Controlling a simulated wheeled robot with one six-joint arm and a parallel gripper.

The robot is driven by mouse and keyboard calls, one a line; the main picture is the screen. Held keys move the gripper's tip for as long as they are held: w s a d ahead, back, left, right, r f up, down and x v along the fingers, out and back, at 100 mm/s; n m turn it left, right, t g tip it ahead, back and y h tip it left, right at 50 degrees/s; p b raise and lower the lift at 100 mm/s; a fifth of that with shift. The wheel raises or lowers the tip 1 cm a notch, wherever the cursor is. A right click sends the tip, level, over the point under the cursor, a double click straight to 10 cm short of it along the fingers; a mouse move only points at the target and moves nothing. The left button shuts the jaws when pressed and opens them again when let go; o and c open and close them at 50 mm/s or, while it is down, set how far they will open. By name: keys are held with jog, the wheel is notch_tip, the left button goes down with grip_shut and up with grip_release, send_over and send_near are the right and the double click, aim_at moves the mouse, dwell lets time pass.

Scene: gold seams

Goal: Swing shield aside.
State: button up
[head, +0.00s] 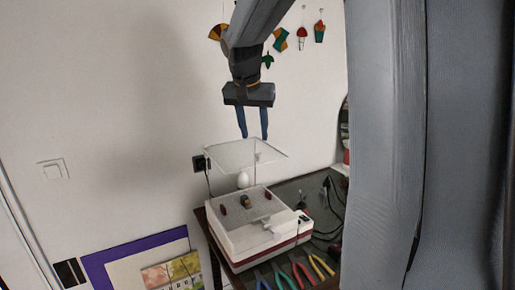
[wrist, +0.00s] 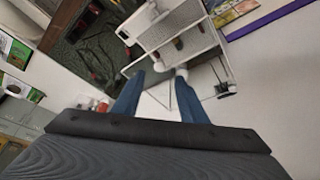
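The shield (head: 230,157) is a clear flat panel with a pale rim, held level above a white box-shaped machine (head: 262,238) with a red stripe. A thin upright line shows near the panel's middle, and a white rounded piece (head: 242,180) sits beneath it. My gripper (head: 254,137) hangs pointing down, its two blue fingers apart with nothing seen between them. Its tips appear at the panel's far edge in the head view; I cannot tell whether they touch. In the wrist view the gripper (wrist: 159,76) is also open, with pale-rimmed panel edges beyond the fingertips.
The machine stands on a dark table (head: 322,190) with cables at right and several coloured pliers (head: 300,275) in front. Glass ornaments (head: 303,38) hang on the wall. A purple-edged board (head: 110,258) is at lower left.

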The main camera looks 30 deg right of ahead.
aim_at(258, 153)
jog(key=shift+p+x, duration=1.2)
jog(key=shift+x, duration=2.55)
jog(key=shift+w+d+r, duration=0.1)
grip_shut()
